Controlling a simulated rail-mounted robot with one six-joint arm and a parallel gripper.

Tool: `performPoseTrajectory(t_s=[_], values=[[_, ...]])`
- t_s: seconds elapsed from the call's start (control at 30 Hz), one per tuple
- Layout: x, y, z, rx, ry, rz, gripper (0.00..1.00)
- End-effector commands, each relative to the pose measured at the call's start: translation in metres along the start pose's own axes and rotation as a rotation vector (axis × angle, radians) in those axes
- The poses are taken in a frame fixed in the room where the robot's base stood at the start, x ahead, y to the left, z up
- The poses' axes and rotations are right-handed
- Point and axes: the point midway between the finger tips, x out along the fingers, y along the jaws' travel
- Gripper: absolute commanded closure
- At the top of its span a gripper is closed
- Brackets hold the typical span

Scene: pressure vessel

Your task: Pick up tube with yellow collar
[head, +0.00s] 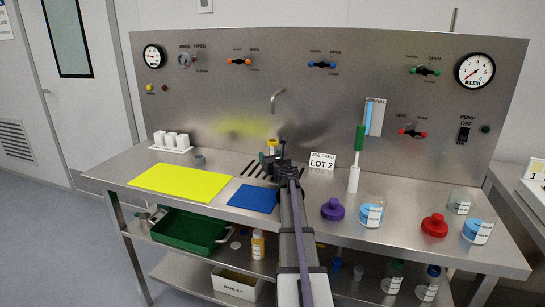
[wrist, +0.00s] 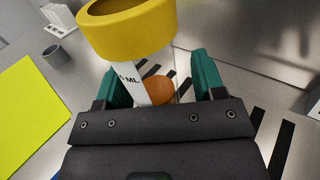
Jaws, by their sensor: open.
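The tube with the yellow collar (head: 272,143) stands near the drain slots at the middle of the bench. In the wrist view its wide yellow collar (wrist: 128,32) is large at the top, with a white labelled body (wrist: 132,80) below. My gripper (head: 271,158) is beside the tube, and its dark arm hides part of it in the head view. In the wrist view my gripper (wrist: 158,80) has its teal fingers apart, and the tube's body shows between them, closer to the left finger. I cannot tell if it touches.
A yellow mat (head: 180,182), a blue mat (head: 253,198) and a small grey cup (head: 199,160) lie left. A spout (head: 277,99) hangs behind. A white stand with a green-handled tool (head: 354,178) and a purple knob (head: 333,208) are right.

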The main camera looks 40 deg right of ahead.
Motion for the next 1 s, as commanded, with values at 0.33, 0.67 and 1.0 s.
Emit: performPoseTrajectory(t_s=[0.33,0.67,1.0], values=[[-0.001,0.0,0.0,0.0,0.0,0.0,0.63],[-0.001,0.0,0.0,0.0,0.0,0.001,0.91],[-0.004,0.003,0.012,0.0,0.0,0.001,0.91]])
